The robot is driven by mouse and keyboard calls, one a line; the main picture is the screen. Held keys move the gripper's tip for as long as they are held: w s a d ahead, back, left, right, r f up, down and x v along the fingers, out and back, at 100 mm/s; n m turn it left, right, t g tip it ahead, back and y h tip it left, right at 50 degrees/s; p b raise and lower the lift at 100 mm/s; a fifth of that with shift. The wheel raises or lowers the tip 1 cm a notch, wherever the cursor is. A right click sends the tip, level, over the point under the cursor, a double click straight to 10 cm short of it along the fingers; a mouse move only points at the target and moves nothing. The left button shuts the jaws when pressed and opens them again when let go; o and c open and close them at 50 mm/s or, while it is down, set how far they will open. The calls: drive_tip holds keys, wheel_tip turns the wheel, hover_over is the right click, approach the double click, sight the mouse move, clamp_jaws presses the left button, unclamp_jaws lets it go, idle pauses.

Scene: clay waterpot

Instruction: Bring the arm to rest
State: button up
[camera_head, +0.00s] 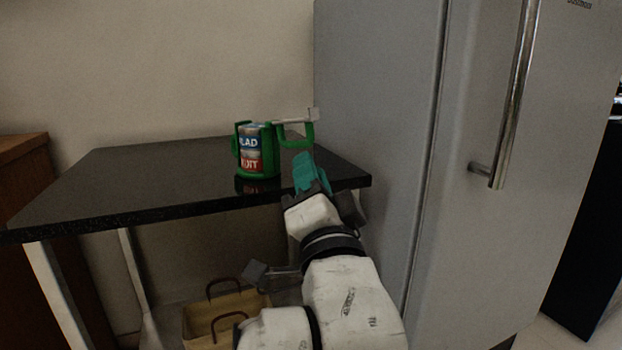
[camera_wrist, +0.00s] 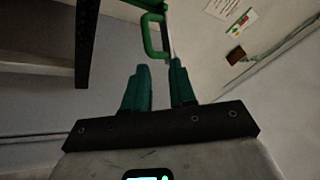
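My gripper (camera_head: 304,165) has teal fingers and sits at the table's front right edge. In the wrist view its two fingers (camera_wrist: 160,70) stand apart with nothing between them, so it is open and empty. A green watering pot (camera_head: 241,162) with a blue and red label stands upright on the black table. Its green handle points right, above and behind my fingertips in the head view. The handle (camera_wrist: 147,41) also shows beyond the fingers in the wrist view, apart from them as far as I can tell.
The black tabletop (camera_head: 110,185) is bare to the left of the pot. A tall grey fridge (camera_head: 385,110) with a long metal handle (camera_head: 516,95) stands close to the right of my arm. A tan box with brown handles (camera_head: 205,318) is below the table.

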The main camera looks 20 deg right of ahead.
idle(0.4)
drive_tip(key=s+d+f+n+g+y+p, duration=0.1)
drive_tip(key=s+d+f+n+g, duration=0.2)
drive_tip(key=f, duration=0.7)
drive_tip(key=s+d+f+n+g+y, duration=0.1)
drive_tip(key=d+f+n+g, duration=0.3)
drive_tip(key=f, duration=0.6)
drive_tip(key=s+d+f+n+g+y+p, duration=0.1)
drive_tip(key=s+d+f+n+g, duration=0.25)
drive_tip(key=f, duration=0.65)
drive_tip(key=s+a+f+n+g+y+p, duration=0.1)
drive_tip(key=s+f+g, duration=0.4)
drive_tip(key=s+f, duration=0.6)
drive_tip(key=s+a+f+n+g+y, duration=0.15)
drive_tip(key=s+f+g, duration=0.45)
drive_tip(key=s, duration=0.8)
wheel_tip(320, 180, up, 37)
drive_tip(key=p, duration=3.8)
drive_tip(key=shift+d+f+t, duration=0.15)
drive_tip(key=shift+d+t, duration=0.2)
drive_tip(key=shift+o, duration=0.4)
drive_tip(key=shift+w, duration=0.15)
